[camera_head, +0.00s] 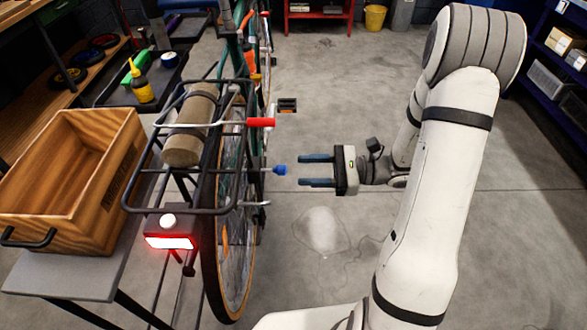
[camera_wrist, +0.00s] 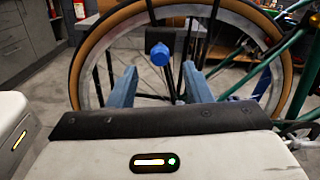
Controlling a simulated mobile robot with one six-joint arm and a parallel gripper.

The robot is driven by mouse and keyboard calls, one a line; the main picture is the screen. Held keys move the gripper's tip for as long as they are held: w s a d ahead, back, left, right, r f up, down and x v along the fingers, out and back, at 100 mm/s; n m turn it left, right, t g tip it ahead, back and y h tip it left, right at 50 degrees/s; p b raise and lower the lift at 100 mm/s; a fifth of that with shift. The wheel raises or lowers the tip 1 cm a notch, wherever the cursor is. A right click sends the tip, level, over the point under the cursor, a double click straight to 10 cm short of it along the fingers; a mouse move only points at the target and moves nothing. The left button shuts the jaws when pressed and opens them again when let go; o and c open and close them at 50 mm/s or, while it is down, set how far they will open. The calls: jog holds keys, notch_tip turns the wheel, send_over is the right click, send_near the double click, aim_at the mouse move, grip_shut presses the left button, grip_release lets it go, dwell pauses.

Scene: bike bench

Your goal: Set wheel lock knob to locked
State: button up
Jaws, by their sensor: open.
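The blue knob (camera_head: 280,170) sticks out to the right from the bike's rear wheel hub area. It also shows in the wrist view (camera_wrist: 160,54), ahead of my fingers and near the middle between them. The rear wheel (camera_head: 232,270) stands upright; in the wrist view its tan tyre (camera_wrist: 78,60) arches behind the knob. My gripper (camera_head: 302,170) is open and empty, just right of the knob, with its fingers pointing left at about the knob's height. In the wrist view the fingers (camera_wrist: 158,86) stand apart, and neither appears to touch the knob.
A red-tipped lever (camera_head: 260,123) and a black pedal (camera_head: 287,105) stick out above the knob. The rack (camera_head: 140,190) carries a rolled bundle (camera_head: 190,140) and a lit red lamp (camera_head: 170,242). A wooden crate (camera_head: 100,120) stands left.

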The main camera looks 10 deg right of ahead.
jog(key=shift+s+d, duration=0.1)
jog(key=shift+d, duration=0.6)
